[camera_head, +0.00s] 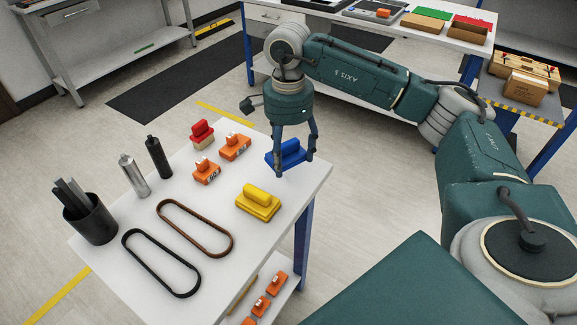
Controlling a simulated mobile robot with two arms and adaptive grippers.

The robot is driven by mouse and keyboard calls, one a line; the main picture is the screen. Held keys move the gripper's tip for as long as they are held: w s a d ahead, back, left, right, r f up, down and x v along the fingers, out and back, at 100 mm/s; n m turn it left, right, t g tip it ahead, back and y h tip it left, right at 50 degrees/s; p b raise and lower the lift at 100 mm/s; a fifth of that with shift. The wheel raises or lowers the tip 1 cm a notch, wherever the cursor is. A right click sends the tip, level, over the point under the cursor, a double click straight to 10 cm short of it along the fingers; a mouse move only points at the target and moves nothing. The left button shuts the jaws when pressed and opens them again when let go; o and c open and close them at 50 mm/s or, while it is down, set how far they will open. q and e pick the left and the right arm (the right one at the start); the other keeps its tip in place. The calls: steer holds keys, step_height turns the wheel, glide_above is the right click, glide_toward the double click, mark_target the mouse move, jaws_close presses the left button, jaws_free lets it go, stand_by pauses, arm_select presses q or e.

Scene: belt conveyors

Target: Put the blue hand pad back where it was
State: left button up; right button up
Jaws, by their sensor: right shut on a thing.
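The blue hand pad (287,152) is between the fingers of my right gripper (294,163), which is shut on it. The gripper points down at the far right corner of the white table (285,205). I cannot tell whether the pad touches the tabletop or is slightly above it. A yellow hand pad (259,202) lies nearer on the table, and a red one (202,134) stands at the back, left of the gripper. My left gripper is not in view.
Two orange blocks (235,146) (206,171) lie left of the blue pad. Further left are a black belt (160,283), a brown belt (230,241), a silver bottle (135,178), a black bottle (158,157) and a dark cup (92,222). A lower shelf holds more orange blocks (261,306).

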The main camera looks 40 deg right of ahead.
mark_target(288, 177)
step_height(288, 177, down, 5)
steer(key=shift+r, duration=0.15)
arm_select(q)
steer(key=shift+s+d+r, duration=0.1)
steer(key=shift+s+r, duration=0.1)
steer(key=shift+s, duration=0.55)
arm_select(e)
steer(key=shift+f, duration=0.2)
steer(key=o, duration=1)
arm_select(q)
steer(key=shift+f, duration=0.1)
